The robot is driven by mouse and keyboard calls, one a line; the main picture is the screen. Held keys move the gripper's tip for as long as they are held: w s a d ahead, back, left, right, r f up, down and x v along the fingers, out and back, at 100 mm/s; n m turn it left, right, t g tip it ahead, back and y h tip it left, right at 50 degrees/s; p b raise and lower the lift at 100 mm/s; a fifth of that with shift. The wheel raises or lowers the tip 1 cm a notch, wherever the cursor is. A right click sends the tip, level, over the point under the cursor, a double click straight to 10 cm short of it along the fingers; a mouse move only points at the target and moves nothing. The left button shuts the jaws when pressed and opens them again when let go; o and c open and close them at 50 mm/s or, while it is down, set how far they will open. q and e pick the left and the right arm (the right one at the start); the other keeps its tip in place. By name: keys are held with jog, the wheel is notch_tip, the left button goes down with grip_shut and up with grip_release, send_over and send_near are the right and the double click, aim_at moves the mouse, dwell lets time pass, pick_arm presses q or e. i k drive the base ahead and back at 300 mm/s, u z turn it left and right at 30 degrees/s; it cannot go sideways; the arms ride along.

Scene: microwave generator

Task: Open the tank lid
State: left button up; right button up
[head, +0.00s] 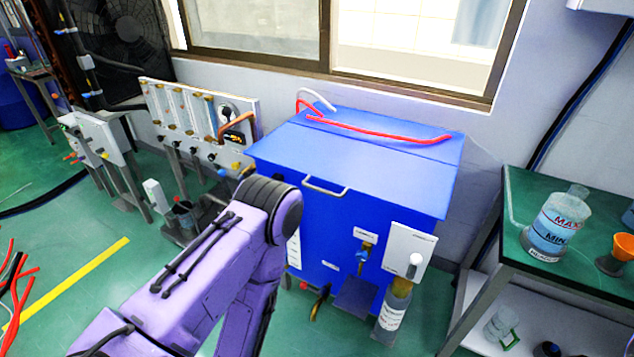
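The blue tank (412,208) stands against the wall under the window. Its flat blue lid (352,155) is down on top. A pale bar handle (326,188) sits at the lid's front edge, left of its middle. A red hose (380,133) lies across the back of the lid. My purple arm comes in from the lower left, and its bent joint is in front of the tank's left front, hiding part of it. Neither of my grippers shows in this view.
A green-topped table (528,190) at right holds a measuring beaker (553,226) and an orange funnel (617,252). A white box (408,252) and a bottle (393,311) are at the tank's front. A panel of flow meters (190,112) stands left of the tank.

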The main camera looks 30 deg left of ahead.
aim_at(422, 185)
jog(key=u, duration=0.05)
jog(key=i, duration=0.75)
jog(key=u, duration=0.6)
